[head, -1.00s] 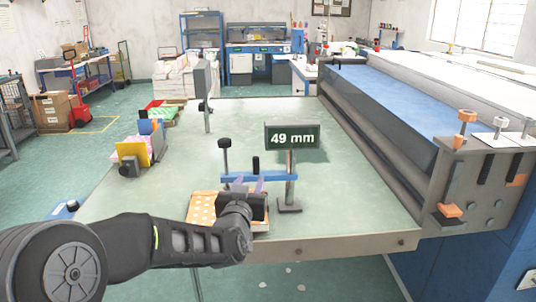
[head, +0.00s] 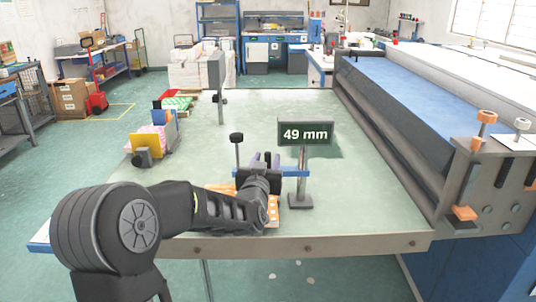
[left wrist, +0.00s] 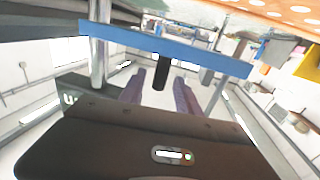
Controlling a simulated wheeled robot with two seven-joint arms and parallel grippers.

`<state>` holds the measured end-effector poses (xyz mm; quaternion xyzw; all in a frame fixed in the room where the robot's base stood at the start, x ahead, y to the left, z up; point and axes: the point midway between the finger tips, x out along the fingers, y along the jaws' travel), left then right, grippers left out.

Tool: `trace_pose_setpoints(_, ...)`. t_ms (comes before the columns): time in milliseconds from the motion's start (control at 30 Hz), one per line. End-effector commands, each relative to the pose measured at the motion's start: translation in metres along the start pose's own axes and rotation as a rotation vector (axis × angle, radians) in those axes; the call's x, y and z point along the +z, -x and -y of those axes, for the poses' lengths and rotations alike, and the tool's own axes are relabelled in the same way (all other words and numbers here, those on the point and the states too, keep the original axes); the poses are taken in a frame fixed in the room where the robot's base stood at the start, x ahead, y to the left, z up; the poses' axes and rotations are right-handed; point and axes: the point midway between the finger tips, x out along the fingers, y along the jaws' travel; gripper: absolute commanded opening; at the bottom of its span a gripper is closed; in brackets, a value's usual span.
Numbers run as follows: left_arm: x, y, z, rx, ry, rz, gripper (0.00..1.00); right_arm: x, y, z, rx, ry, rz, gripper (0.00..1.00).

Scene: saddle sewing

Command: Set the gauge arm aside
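The gauge arm is a blue bar (head: 295,172) with a black upright peg (left wrist: 160,72). It reaches left from a grey post (head: 302,185) on a dark foot, under a sign reading "49 mm" (head: 305,132). My left gripper (head: 265,162) is at the bar. In the left wrist view, its two purple fingers (left wrist: 160,92) stand apart on either side of the peg, with gaps showing, so it is open and holds nothing. The blue bar also crosses the left wrist view (left wrist: 215,58). My right gripper is out of view.
An orange dotted piece (head: 273,208) lies under the bar, partly hidden by my left gripper. A yellow block (head: 146,144) with coloured items stands at the left of the green table (head: 360,205). A long roller machine (head: 420,100) borders the right side.

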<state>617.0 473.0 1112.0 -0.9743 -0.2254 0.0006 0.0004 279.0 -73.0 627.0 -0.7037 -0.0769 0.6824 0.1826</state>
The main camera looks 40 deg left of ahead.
Motion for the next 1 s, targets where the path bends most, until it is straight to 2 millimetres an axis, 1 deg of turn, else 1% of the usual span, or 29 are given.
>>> trace_pose_setpoints(33,-0.001,-0.007,0.000,0.000,0.000,0.001,0.40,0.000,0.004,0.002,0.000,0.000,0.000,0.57)
trace_pose_setpoints(100,-0.001,-0.014,0.000,0.000,0.000,0.001,0.40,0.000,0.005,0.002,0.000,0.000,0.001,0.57)
trace_pose_setpoints(200,-0.001,-0.019,0.000,0.001,0.001,0.000,0.40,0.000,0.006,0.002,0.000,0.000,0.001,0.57)
trace_pose_setpoints(467,0.000,-0.020,0.000,0.001,0.001,0.000,0.40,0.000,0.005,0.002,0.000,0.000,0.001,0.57)
trace_pose_setpoints(900,0.000,-0.019,0.000,0.001,0.000,0.000,0.04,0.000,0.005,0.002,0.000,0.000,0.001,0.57)
trace_pose_setpoints(933,0.000,-0.019,0.000,0.001,0.001,0.000,0.01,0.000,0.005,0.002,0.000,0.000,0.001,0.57)
trace_pose_setpoints(1000,0.000,-0.019,0.000,0.000,0.001,0.000,0.00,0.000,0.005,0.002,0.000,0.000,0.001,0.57)
